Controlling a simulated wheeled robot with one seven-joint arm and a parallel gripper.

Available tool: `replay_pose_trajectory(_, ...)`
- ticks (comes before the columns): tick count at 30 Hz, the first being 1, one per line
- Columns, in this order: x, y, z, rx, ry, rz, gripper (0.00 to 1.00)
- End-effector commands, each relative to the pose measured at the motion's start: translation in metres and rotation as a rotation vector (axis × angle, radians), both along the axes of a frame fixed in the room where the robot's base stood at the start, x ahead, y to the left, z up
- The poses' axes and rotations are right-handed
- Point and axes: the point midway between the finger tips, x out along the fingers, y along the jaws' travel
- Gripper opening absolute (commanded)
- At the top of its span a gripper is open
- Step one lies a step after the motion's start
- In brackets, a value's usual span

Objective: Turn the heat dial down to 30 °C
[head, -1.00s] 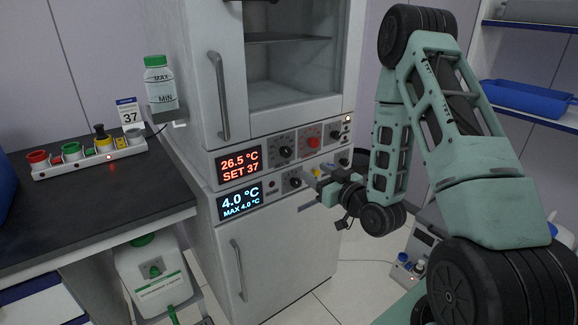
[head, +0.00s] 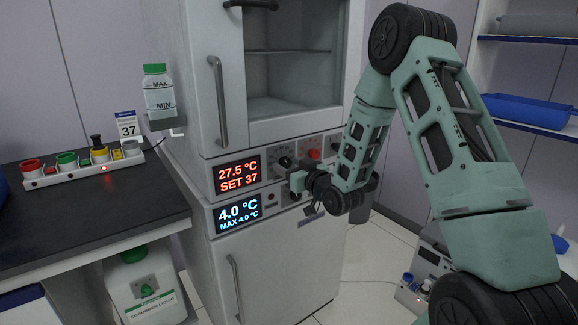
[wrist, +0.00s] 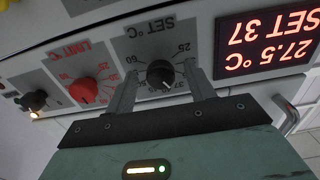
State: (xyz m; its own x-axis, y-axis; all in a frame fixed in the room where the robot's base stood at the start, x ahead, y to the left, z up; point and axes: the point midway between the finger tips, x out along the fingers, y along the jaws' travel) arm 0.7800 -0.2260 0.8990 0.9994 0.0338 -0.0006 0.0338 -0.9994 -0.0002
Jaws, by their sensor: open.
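The black heat dial marked SET °C (wrist: 160,73) sits on a grey scale plate, upside down in the wrist view. It also shows in the head view (head: 284,163), right of the red display (head: 238,175) reading 27.5 °C and SET 37. My gripper (wrist: 160,66) is open, with one finger on each side of the dial. I cannot tell whether the fingers touch it. In the head view my gripper (head: 293,181) is at the panel, just below and right of the dial.
The red LIMIT °C dial (wrist: 84,90) is beside the heat dial, with a lit lamp (wrist: 36,100) beyond it. A blue display (head: 238,213) reading 4.0 °C lies below. A bench (head: 85,205) with coloured buttons stands to the left. The cabinet door handle (head: 217,100) juts out above.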

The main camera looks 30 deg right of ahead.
Motion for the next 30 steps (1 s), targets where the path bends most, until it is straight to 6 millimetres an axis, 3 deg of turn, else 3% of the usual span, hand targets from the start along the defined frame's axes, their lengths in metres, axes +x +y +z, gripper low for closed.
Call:
replay_pose_trajectory(10,0.0046,0.0005,-0.0001,0.000,0.000,0.000,0.54)
replay_pose_trajectory(11,0.0046,0.0005,-0.0001,0.000,0.000,0.000,0.48)
replay_pose_trajectory(15,0.0045,0.0005,-0.0001,0.000,0.000,0.000,0.09)
replay_pose_trajectory(30,0.0044,0.0009,-0.0032,-0.101,-0.005,0.002,0.09)
